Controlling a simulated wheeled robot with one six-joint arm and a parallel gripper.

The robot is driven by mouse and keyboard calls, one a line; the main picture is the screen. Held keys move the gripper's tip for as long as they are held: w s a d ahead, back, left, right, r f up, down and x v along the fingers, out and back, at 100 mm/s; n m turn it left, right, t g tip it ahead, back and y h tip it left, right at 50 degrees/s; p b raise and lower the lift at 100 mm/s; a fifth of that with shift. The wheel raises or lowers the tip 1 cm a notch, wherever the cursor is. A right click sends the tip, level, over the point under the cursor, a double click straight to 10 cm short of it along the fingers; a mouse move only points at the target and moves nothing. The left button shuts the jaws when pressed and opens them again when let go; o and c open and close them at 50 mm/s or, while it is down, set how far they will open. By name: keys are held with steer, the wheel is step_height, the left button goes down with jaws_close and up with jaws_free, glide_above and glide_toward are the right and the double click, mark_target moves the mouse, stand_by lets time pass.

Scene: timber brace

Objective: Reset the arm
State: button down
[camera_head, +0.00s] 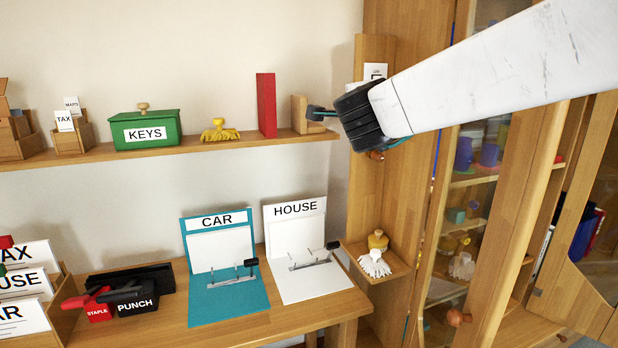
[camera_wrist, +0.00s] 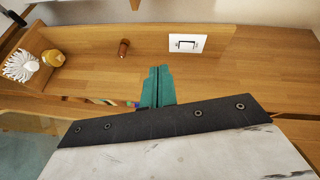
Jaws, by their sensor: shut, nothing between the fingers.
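My gripper (camera_wrist: 157,83) shows in the wrist view as two teal fingers pressed together, with nothing between them. They point toward a wooden panel that carries a white switch plate (camera_wrist: 187,43) and a brown peg (camera_wrist: 124,48). In the head view my white arm reaches in from the upper right. The switch plate (camera_head: 375,71) is partly hidden behind the arm.
The wall shelf (camera_head: 180,149) holds a green KEYS box (camera_head: 145,130), a yellow brush (camera_head: 220,131) and a red block (camera_head: 266,105). The desk below bears CAR (camera_head: 238,300) and HOUSE (camera_head: 310,282) boards. A small ledge holds a white brush (camera_head: 375,264). A glass-doored cabinet stands right.

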steer(key=s+a+f+n+g+y, duration=0.2)
steer(key=s+f+n+g+y, duration=0.2)
steer(key=s+f+n, duration=0.25)
steer(key=s+a+f+n+g+y, duration=0.3)
steer(key=s+f+n+g+y, duration=0.15)
steer(key=s+n, duration=0.25)
steer(key=s+d+f+n+g+h, duration=0.1)
steer(key=s+d+f+g+h, duration=0.2)
steer(key=s+d, duration=0.7)
steer(key=s+d+f+n+g+h, duration=0.2)
steer(key=s+d+f, duration=0.5)
steer(key=s+d, duration=0.4)
steer(key=s+g+h, duration=0.1)
steer(key=s, duration=0.2)
steer(key=shift+s, duration=0.4)
steer(key=shift+n+g+h, duration=0.25)
